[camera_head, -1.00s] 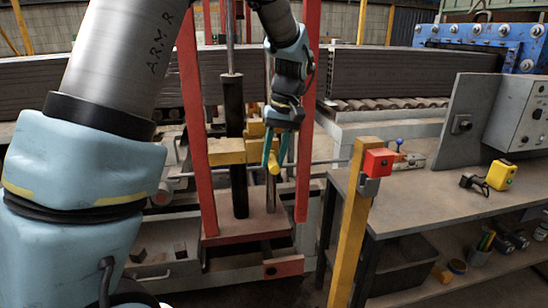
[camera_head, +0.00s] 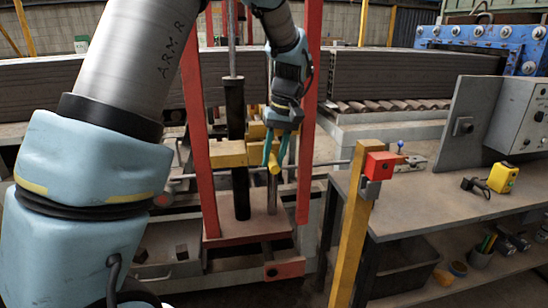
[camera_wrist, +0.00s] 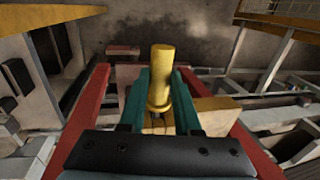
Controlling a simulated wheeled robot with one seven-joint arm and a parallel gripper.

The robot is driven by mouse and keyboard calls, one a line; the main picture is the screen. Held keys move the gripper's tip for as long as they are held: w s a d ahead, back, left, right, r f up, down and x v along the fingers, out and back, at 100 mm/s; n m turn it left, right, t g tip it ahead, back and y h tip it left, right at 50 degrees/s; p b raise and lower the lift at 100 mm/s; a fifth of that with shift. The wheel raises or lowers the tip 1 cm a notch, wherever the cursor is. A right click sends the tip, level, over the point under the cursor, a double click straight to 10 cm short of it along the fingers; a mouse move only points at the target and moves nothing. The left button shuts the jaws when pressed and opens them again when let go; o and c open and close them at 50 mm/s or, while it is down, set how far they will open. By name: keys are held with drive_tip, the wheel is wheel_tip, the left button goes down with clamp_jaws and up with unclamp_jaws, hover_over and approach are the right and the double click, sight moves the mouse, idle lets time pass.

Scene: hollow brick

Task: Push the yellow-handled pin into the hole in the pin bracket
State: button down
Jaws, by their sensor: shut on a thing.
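The pin's yellow handle (camera_wrist: 160,75) stands between the two teal fingers of my gripper (camera_wrist: 160,95) in the wrist view. The fingers are shut on it. In the head view my gripper (camera_head: 275,152) points down between the red posts, and the yellow handle (camera_head: 274,162) shows between its fingertips. Yellow blocks sit close by on the red frame; the one at left (camera_head: 228,154) is clearest. I cannot tell for sure which part is the pin bracket. The hole and the pin's tip are hidden, so how deep the pin sits cannot be seen.
The red posts (camera_head: 304,130) stand close on both sides of my gripper. A dark upright cylinder (camera_head: 234,110) is just left of it. A yellow post with a red box (camera_head: 380,165) and a workbench (camera_head: 430,209) stand at right. Stacked grey slabs (camera_head: 100,85) lie behind.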

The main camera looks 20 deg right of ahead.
drive_tip(key=shift+w+d+p, duration=0.1)
drive_tip(key=shift+w+p, duration=0.2)
drive_tip(key=shift+w, duration=0.5)
drive_tip(key=c, duration=0.5)
unclamp_jaws()
drive_tip(key=shift+c, duration=0.2)
drive_tip(key=shift+r, duration=0.1)
wheel_tip(320, 180, up, 10)
drive_tip(key=d+b, duration=0.2)
drive_tip(key=shift+s+r+b, duration=0.15)
drive_tip(key=shift+r+b, duration=0.05)
drive_tip(key=shift+b, duration=0.1)
drive_tip(key=a+f+h, duration=0.1)
drive_tip(key=a+f, duration=0.3)
drive_tip(key=a, duration=0.4)
drive_tip(key=a+f+h, duration=0.1)
drive_tip(key=a+f, duration=0.4)
drive_tip(key=a, duration=0.4)
drive_tip(key=s+a+f+t, duration=0.1)
drive_tip(key=s+a+f, duration=0.6)
drive_tip(key=s+a, duration=0.3)
drive_tip(key=shift+s+a, duration=0.2)
drive_tip(key=shift+a, duration=0.9)
